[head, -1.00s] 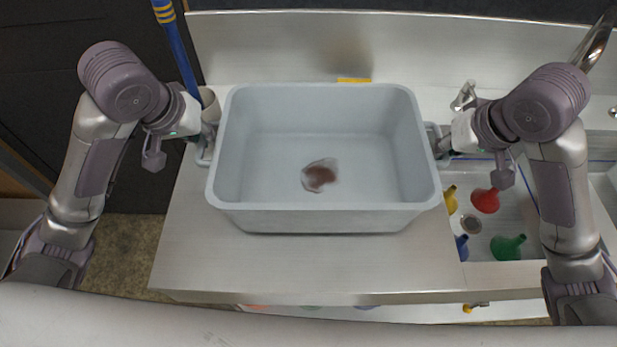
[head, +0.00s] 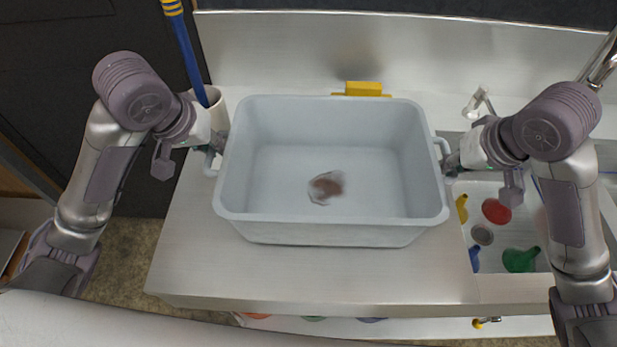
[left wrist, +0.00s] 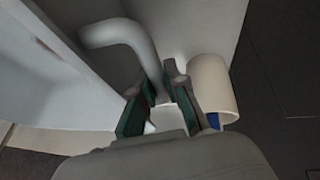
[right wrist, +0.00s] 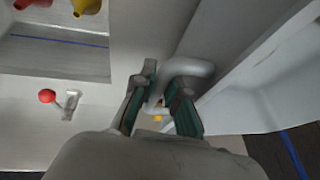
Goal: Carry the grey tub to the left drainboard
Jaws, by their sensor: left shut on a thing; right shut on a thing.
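The grey tub (head: 330,232) is a wide open box over the left drainboard (head: 230,275), a bare steel surface left of the sink. I cannot tell whether its base touches the steel. A brown patch (head: 326,187) shows on its floor. My left gripper (head: 214,148) is shut on the tub's left handle, a bent grey bar in the left wrist view (left wrist: 143,50). My right gripper (head: 453,165) is shut on the right handle (head: 442,147), which also shows between the fingers in the right wrist view (right wrist: 190,70).
The sink (head: 540,225) at the right holds red (head: 496,211), green (head: 520,260), yellow and blue funnels. A yellow block (head: 363,89) lies behind the tub. A beige cup (head: 217,115) with a blue-handled tool (head: 187,50) stands near my left gripper. Bare steel lies in front.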

